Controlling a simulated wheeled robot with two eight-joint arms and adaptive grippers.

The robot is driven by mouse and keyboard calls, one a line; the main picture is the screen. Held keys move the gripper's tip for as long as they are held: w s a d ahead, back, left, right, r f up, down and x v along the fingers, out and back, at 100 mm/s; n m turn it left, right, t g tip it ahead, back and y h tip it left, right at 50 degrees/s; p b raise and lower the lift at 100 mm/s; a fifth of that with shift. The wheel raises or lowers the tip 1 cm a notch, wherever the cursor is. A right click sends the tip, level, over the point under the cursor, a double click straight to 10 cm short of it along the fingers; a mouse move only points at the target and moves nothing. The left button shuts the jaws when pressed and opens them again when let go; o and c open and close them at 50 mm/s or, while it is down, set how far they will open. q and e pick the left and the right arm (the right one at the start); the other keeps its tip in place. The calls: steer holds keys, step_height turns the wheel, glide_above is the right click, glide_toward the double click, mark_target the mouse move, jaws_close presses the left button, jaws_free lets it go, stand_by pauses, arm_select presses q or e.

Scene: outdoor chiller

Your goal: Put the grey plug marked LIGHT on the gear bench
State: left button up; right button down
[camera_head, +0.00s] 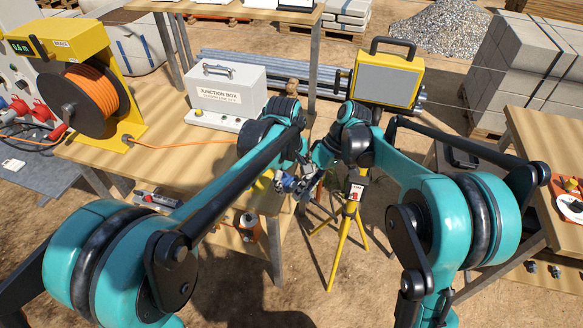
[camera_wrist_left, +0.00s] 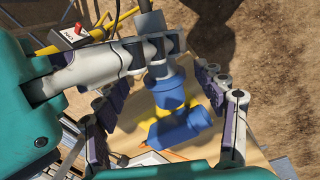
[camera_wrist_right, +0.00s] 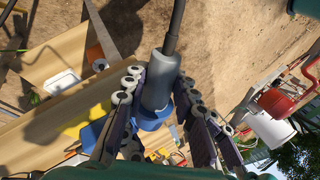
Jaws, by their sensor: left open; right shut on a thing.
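My right gripper (camera_wrist_right: 165,118) is shut on a grey plug (camera_wrist_right: 160,82) with a dark cable and a blue collar, seen in the right wrist view. In the left wrist view, blue connector parts (camera_wrist_left: 180,127) show below the right gripper's fingers (camera_wrist_left: 150,55), between my left gripper's spread fingers (camera_wrist_left: 168,130). My left gripper is open; I cannot tell whether it touches the blue parts. In the head view, both hands meet low between the arms, around the blue parts (camera_head: 288,183). No LIGHT marking is readable. I cannot tell which wooden bench is the gear bench.
The left bench (camera_head: 140,160) bears an orange cable reel (camera_head: 95,98) and a grey junction box (camera_head: 225,95). A yellow work light (camera_head: 385,75) on a tripod (camera_head: 345,235) stands close behind the hands. Another wooden bench (camera_head: 545,150) stands at right, with small items on it.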

mark_target(293, 182)
arm_select(q)
steer(key=shift+w+d+f, duration=0.1)
steer(key=shift+d+f, duration=0.05)
steer(key=shift+f, duration=1.35)
steer(key=shift+c, duration=0.2)
steer(key=c, duration=1.3)
arm_select(e)
steer(key=c, duration=1.1)
jaws_free()
steer(key=shift+c, duration=0.2)
